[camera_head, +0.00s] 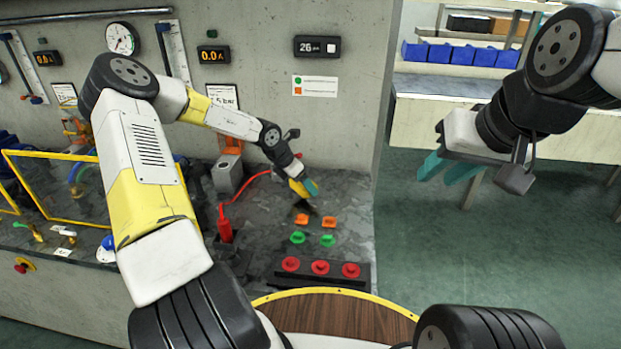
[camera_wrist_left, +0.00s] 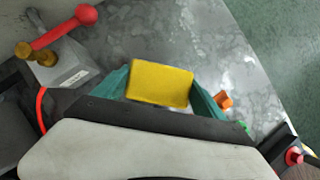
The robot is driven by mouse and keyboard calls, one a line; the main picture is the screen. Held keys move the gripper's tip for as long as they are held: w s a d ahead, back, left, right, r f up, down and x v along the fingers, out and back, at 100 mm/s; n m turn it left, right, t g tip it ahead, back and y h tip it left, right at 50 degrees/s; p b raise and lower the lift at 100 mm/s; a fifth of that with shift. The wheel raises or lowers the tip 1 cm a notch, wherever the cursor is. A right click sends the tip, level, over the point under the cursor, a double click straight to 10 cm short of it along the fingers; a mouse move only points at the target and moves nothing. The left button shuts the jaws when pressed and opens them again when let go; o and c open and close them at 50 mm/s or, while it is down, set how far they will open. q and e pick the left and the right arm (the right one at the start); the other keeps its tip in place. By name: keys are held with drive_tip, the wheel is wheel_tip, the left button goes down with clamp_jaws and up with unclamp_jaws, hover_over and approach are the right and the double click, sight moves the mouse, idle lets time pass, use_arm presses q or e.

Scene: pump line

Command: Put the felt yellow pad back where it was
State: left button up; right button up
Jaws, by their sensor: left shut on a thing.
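The felt yellow pad (camera_wrist_left: 160,85) is a flat block held between the teal fingers of my left gripper (camera_wrist_left: 163,92), which is shut on it. In the head view the pad (camera_head: 297,187) shows partly behind the fingers of the left gripper (camera_head: 305,187). It is over the grey stone bench (camera_head: 345,192), and a dark shadow lies below it, so it seems to be off the surface. My right gripper (camera_head: 450,167) hangs at the right, over the floor and away from the bench. Its teal fingers are apart with nothing between them.
Orange (camera_head: 329,222) and green (camera_head: 297,237) buttons and a row of red knobs (camera_head: 320,267) stand in front of the pad. A red-handled lever (camera_wrist_left: 65,30) stands on a grey block at left. A red hand tool (camera_head: 224,225) with a cable is on the bench.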

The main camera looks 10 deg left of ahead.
use_arm(q)
drive_tip(key=shift+w+d+f, duration=0.1)
drive_tip(key=shift+w+f, duration=0.1)
drive_tip(key=shift+f, duration=1.6)
drive_tip(key=shift+f, duration=0.1)
drive_tip(key=o, duration=1.4)
wheel_tip(320, 180, up, 16)
drive_tip(key=s+a+m+t+y, duration=0.2)
drive_tip(key=a+m+t, duration=0.1)
drive_tip(key=m, duration=0.2)
drive_tip(key=s+d+r+m+t+h, duration=0.1)
drive_tip(key=s+d+r+m, duration=0.35)
drive_tip(key=r+m, duration=0.3)
drive_tip(key=s+d+r+m+t+h, duration=0.1)
drive_tip(key=s+d+r+m, duration=0.4)
drive_tip(key=r, duration=0.4)
drive_tip(key=s+a+m+g, duration=0.1)
drive_tip(key=s+a+m, duration=0.1)
drive_tip(key=s, duration=0.5)
drive_tip(key=s+a+r+m+g+y, duration=0.1)
drive_tip(key=s+m, duration=0.3)
drive_tip(key=s, duration=0.4)
drive_tip(key=s+a+m+g+y, duration=0.1)
drive_tip(key=s+a+m, duration=0.3)
drive_tip(key=s, duration=0.4)
drive_tip(key=shift+s+r, duration=0.15)
drive_tip(key=shift+r, duration=0.05)
